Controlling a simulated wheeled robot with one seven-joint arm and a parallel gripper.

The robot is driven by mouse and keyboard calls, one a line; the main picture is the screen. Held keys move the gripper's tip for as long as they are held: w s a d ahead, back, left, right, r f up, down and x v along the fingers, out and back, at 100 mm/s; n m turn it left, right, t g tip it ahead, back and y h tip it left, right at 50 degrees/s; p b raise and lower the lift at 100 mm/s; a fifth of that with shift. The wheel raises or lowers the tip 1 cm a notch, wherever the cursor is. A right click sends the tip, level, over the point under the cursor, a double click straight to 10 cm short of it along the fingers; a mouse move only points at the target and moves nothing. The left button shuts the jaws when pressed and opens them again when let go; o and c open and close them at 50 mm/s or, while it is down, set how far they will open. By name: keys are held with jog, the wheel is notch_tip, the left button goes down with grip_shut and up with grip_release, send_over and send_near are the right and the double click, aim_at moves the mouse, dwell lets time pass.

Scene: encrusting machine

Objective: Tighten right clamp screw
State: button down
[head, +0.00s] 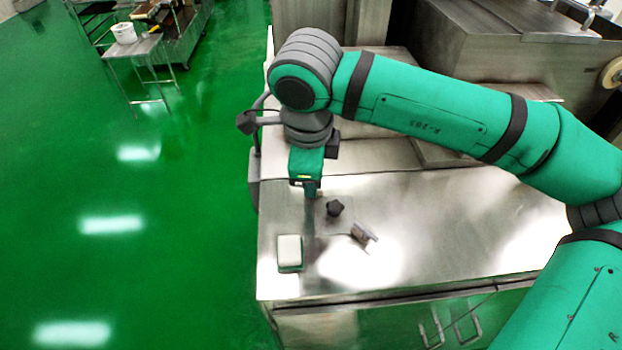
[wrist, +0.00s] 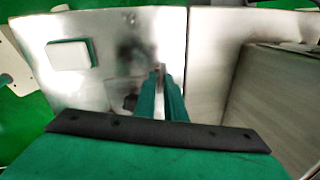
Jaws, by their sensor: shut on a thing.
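My gripper (head: 311,192) points down over the left part of the steel top, and its fingers also show in the wrist view (wrist: 160,78). The fingers are close together on something small between the tips. That thing is mostly hidden, and I cannot tell whether it is the right clamp screw. A black star-shaped knob (head: 335,208) stands just to the right of and nearer than the fingertips, apart from them. In the wrist view the black knob (wrist: 130,102) shows beside the left finger, partly hidden. A small metal piece (head: 364,234) sits to the right of the knob.
A white-topped block (head: 290,250) lies on the steel top (head: 420,240) near its left front corner; it also shows in the wrist view (wrist: 68,55). Steel machine housing rises behind. The right part of the top is clear. Green floor lies to the left.

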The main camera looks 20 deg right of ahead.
jog(key=m, duration=0.4)
jog(key=shift+w+a+r+h, duration=0.1)
jog(key=shift+w+r+h, duration=0.05)
jog(key=shift+h, duration=0.25)
jog(key=shift+m+g, duration=0.5)
jog(key=shift+m, duration=1.4)
jog(key=c, duration=1.9)
grip_release()
jog(key=shift+c, duration=0.2)
jog(key=shift+a, duration=0.1)
notch_tip(320, 180, up, 10)
jog(key=s+a, duration=0.1)
jog(key=a, duration=0.1)
jog(key=shift+r, duration=0.2)
